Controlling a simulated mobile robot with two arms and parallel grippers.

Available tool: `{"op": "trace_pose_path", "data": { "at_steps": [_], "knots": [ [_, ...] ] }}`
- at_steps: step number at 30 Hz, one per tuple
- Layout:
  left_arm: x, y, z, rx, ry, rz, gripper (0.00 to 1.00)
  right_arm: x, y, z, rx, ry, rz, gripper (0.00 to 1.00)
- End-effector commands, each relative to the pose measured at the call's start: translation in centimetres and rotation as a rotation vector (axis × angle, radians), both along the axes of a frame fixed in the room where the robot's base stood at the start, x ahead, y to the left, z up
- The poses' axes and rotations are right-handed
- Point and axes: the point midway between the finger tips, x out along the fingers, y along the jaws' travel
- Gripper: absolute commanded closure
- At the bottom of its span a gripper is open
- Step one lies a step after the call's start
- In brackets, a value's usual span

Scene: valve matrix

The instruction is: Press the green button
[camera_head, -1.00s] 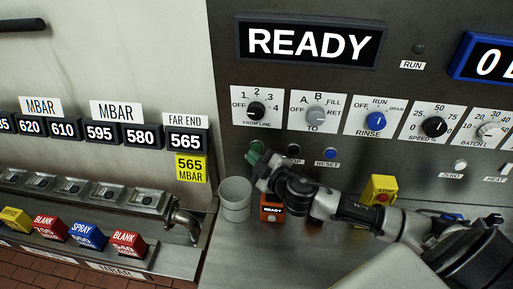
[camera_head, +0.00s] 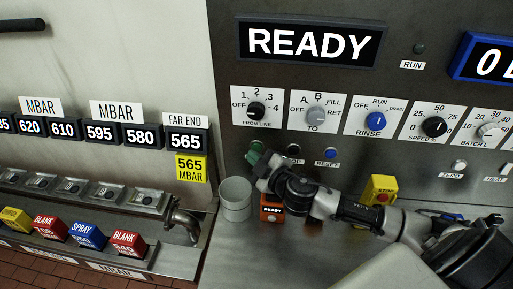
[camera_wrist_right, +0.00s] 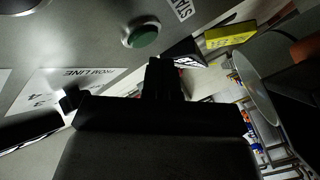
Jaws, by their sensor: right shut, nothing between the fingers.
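The green button (camera_head: 256,146) is on the grey panel, left of the STOP and RESET buttons, partly hidden by my right gripper in the head view. In the right wrist view the green button (camera_wrist_right: 143,37) is a round green cap in a metal ring, just beyond the fingertips. My right gripper (camera_head: 253,158) is shut and empty, with its tips close to the button. In the wrist view the shut fingers (camera_wrist_right: 157,66) point toward it; a small gap seems to show, but contact is hard to judge. My left gripper is not in view.
The blue RESET button (camera_head: 330,153) and the dark STOP button (camera_head: 294,149) sit to the right. Knobs such as the FROM LINE selector (camera_head: 256,109) are above.

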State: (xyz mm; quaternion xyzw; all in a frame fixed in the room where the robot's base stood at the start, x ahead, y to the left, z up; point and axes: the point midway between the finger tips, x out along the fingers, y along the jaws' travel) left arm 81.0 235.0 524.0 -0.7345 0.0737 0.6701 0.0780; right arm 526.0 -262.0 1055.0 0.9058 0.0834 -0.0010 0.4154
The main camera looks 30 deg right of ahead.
Motion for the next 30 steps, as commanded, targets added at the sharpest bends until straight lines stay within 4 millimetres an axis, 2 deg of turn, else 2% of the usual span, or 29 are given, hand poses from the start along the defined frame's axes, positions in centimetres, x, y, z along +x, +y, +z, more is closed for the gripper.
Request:
{"op": "trace_pose_path", "data": {
  "at_steps": [30],
  "knots": [
    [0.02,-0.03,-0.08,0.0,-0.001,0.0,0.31,1.0,-0.74,0.04,-0.001,-0.001,-0.001,1.0]
  ]
}}
